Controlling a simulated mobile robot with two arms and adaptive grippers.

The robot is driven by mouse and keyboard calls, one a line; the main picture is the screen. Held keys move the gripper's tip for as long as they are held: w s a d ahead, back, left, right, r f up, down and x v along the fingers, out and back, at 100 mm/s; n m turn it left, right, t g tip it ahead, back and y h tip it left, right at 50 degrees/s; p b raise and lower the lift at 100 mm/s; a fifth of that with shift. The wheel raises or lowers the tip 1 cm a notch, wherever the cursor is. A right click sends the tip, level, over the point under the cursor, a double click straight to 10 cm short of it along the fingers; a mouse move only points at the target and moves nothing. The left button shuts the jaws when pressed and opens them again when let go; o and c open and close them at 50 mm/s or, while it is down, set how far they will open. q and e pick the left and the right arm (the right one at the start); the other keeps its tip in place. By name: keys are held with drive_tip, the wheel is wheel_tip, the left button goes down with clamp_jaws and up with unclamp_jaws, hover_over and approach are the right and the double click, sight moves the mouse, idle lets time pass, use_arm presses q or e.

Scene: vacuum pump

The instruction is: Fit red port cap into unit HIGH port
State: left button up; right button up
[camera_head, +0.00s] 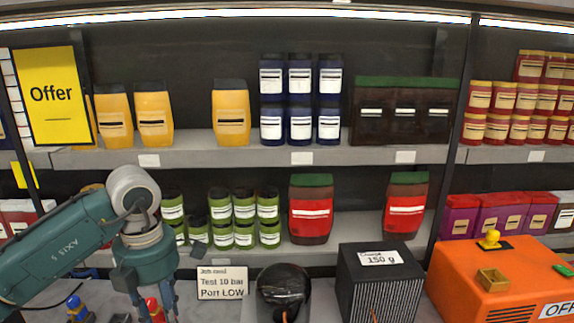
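My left arm comes in from the left, and its teal gripper (152,306) points down at the bottom edge, where its fingertips are cut off. A small red item (155,308), possibly the red port cap, shows at the fingers. I cannot tell whether they hold it or it stands behind them. The orange unit (462,272) stands at the lower right, with a yellow knob-like part (490,240) and a square brass-coloured part (492,279) on top. I cannot make out which part is the HIGH port. My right gripper is not in view.
A card (222,283) reads "Test 10 bar Port LOW". A dark round object (284,292) and a black ribbed box (380,283) labelled "150 g" stand between gripper and unit. A blue item with yellow (77,309) is at lower left. Stocked shelves (220,158) fill the back.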

use_arm(q)
drive_tip(key=s+d+f+m, duration=0.2)
drive_tip(key=s+m, duration=0.4)
drive_tip(key=m, duration=0.8)
drive_tip(key=s+d+f+m, duration=0.2)
drive_tip(key=s+m, duration=0.5)
drive_tip(key=m, duration=0.6)
drive_tip(key=shift+d+f+m, duration=0.4)
drive_tip(key=shift+d, duration=0.05)
